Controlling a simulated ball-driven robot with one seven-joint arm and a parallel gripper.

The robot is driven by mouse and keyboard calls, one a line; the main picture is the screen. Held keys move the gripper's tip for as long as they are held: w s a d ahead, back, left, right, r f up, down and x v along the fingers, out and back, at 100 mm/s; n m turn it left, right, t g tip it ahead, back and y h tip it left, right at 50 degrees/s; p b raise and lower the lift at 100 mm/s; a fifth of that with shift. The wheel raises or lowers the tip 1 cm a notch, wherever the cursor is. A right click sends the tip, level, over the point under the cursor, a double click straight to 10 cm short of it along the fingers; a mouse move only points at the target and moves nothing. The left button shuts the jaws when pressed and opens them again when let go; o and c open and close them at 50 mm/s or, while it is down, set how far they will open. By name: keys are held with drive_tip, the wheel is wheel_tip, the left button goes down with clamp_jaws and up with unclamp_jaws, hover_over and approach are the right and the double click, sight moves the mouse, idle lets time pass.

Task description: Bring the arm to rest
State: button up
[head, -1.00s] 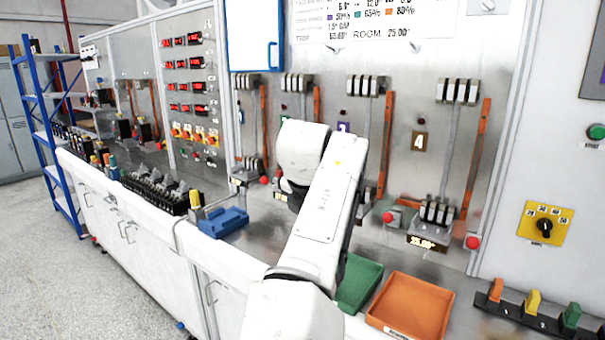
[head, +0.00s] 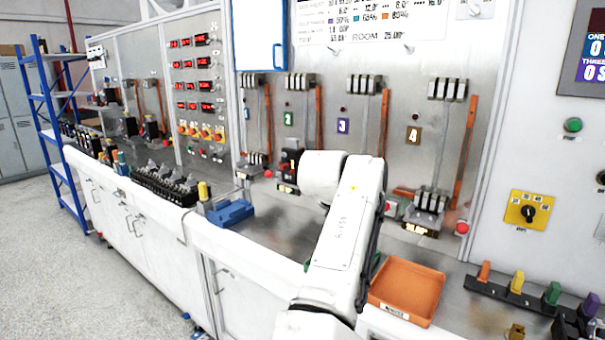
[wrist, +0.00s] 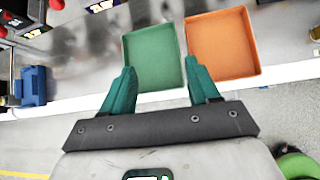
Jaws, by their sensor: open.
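My gripper (wrist: 161,92) shows in the wrist view with its two teal fingers spread apart and nothing between them. It points toward the bench edge, with the green tray (wrist: 153,58) beyond the fingers. In the head view my white arm rises from the bottom middle and bends over the bench; its links hide my gripper and nearly all of the green tray.
An orange tray (head: 406,290) lies right of my arm; it also shows in the wrist view (wrist: 222,45). A blue holder (head: 230,213) sits on the bench at left. Numbered breaker bays line the panel behind. A rack of coloured keys (head: 530,296) is at right.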

drive_tip(key=s+d+r+n+t+h, duration=0.2)
drive_tip(key=d+n+t+h, duration=0.3)
drive_tip(key=d, duration=0.5)
drive_tip(key=s+d+r+n+t+h, duration=0.3)
drive_tip(key=d+n+t+h, duration=0.25)
drive_tip(key=d, duration=0.55)
drive_tip(key=s+a+f+n+g+y, duration=0.2)
drive_tip(key=s+a+f+n+y, duration=0.1)
drive_tip(key=s+f+n+y, duration=0.55)
drive_tip(key=s+a+f+n+g+y, duration=0.25)
drive_tip(key=s+f+n+y, duration=0.25)
drive_tip(key=f+n, duration=0.6)
drive_tip(key=s+a+f+n+g+y, duration=0.25)
drive_tip(key=s+f+n+y, duration=0.35)
drive_tip(key=f+n, duration=0.4)
drive_tip(key=s+d+f+n+g+h, duration=0.1)
drive_tip(key=s+f+g, duration=0.2)
drive_tip(key=s, duration=0.7)
drive_tip(key=s+d+f+n+g+h, duration=0.1)
drive_tip(key=s+f+g+h, duration=0.1)
drive_tip(key=s, duration=0.8)
drive_tip(key=s+d+f+n+g+h, duration=0.1)
drive_tip(key=s+f+g, duration=0.3)
drive_tip(key=s, duration=0.7)
drive_tip(key=shift+d+f+g+h, duration=0.2)
drive_tip(key=shift+f+g+h, duration=0.15)
drive_tip(key=shift+g, duration=0.3)
